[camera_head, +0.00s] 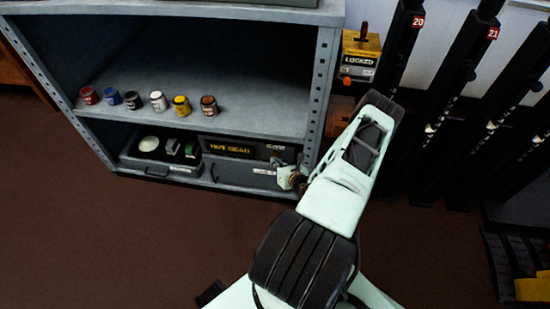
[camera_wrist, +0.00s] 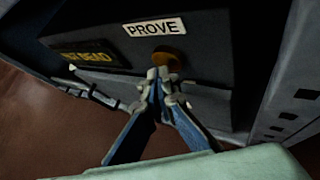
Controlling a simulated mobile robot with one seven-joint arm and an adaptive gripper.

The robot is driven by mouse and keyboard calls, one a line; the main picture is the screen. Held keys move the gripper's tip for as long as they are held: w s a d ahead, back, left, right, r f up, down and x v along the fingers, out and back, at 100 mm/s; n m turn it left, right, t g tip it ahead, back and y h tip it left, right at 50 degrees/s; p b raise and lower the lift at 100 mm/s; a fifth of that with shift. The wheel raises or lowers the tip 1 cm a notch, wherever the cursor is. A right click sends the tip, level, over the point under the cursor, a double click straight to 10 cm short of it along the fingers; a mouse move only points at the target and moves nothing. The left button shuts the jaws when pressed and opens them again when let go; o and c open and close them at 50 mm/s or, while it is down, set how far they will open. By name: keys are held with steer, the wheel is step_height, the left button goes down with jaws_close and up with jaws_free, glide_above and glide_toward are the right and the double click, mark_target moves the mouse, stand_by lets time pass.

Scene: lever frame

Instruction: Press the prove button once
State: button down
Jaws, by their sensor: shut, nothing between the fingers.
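The prove button is an orange-brown round knob (camera_wrist: 168,58) under a white PROVE label (camera_wrist: 155,27) in the wrist view. It sits on the dark front of a grey box (camera_head: 235,175) on the lower shelf. My gripper (camera_wrist: 160,75) is shut and empty, its fingertips at the lower edge of the button in the picture. I cannot tell whether they touch it. The fingertips partly cover the button. In the head view my gripper (camera_head: 285,176) is at the box's right end, and the arm hides the button there.
A shelf upright (camera_head: 322,85) stands close on the right. Small paint pots (camera_head: 158,101) line the shelf above. A tray (camera_head: 155,163) is left of the box. A yellow LOCKED unit (camera_head: 360,55) is at the right.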

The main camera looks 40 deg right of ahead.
steer(key=shift+s+a+p, duration=0.4)
steer(key=shift+s+a, duration=0.15)
steer(key=shift+a, duration=0.1)
